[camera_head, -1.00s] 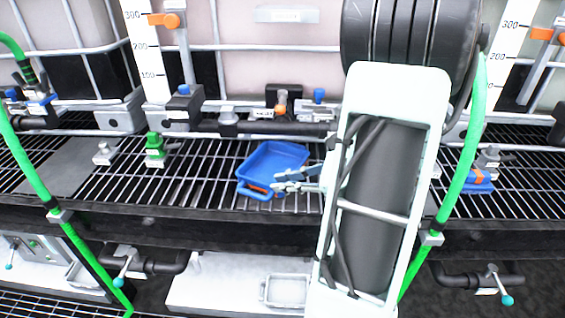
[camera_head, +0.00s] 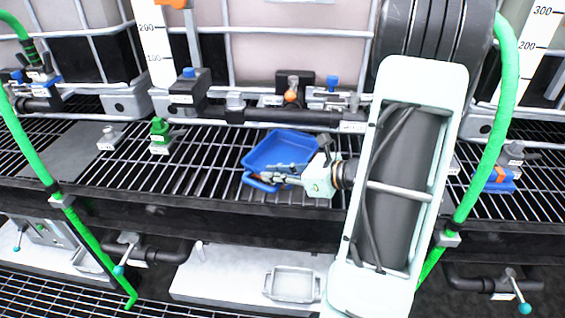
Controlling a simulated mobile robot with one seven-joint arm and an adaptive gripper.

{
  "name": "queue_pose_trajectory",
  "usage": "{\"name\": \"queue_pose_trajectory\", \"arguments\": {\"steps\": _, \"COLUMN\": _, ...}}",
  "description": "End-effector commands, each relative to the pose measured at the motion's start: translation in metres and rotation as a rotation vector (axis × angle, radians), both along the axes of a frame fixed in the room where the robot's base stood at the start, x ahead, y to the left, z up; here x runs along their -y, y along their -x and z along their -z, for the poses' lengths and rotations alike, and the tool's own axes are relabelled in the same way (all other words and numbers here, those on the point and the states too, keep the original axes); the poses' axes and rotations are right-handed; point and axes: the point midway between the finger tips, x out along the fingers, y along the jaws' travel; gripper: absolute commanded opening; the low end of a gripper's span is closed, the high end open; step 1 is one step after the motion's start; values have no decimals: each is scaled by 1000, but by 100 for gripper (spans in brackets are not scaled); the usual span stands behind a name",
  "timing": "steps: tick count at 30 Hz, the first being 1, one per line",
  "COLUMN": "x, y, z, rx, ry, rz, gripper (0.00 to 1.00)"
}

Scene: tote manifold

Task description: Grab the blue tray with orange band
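The blue tray (camera_head: 272,150) lies on the grating shelf, its handle end toward me. A little orange shows at its near end, partly covered by my gripper; the rest of the band is hidden. My gripper (camera_head: 268,174) reaches in from the right, over the near right part of the tray and its handle. Its two fingers point left and look spread, one nearer the tray's floor and one along the near rim. I cannot tell whether they touch the tray.
A green-capped fitting (camera_head: 160,134) and a grey fitting (camera_head: 109,140) stand on the grating to the left. A dark pipe with valves (camera_head: 285,116) runs behind the tray. Green hoses (camera_head: 46,180) hang at left and right. A blue and orange item (camera_head: 500,180) lies at right.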

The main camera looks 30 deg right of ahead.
Motion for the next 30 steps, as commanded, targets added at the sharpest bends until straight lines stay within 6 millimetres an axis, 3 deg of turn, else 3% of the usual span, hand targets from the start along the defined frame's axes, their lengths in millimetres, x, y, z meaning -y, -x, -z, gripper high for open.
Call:
{"name": "queue_pose_trajectory", "arguments": {"steps": 8, "x": -17, "y": -25, "z": 13, "rx": 0, "ry": -2, "rz": -1, "gripper": 12}}
{"name": "queue_pose_trajectory", "arguments": {"steps": 14, "x": -17, "y": -26, "z": 13, "rx": 1, "ry": -1, "rz": 1, "gripper": 12}}
{"name": "queue_pose_trajectory", "arguments": {"steps": 18, "x": -17, "y": -26, "z": 13, "rx": 1, "ry": -1, "rz": 0, "gripper": 0}}
{"name": "queue_pose_trajectory", "arguments": {"steps": 30, "x": -17, "y": -26, "z": 12, "rx": 2, "ry": 0, "rz": 0, "gripper": 0}}
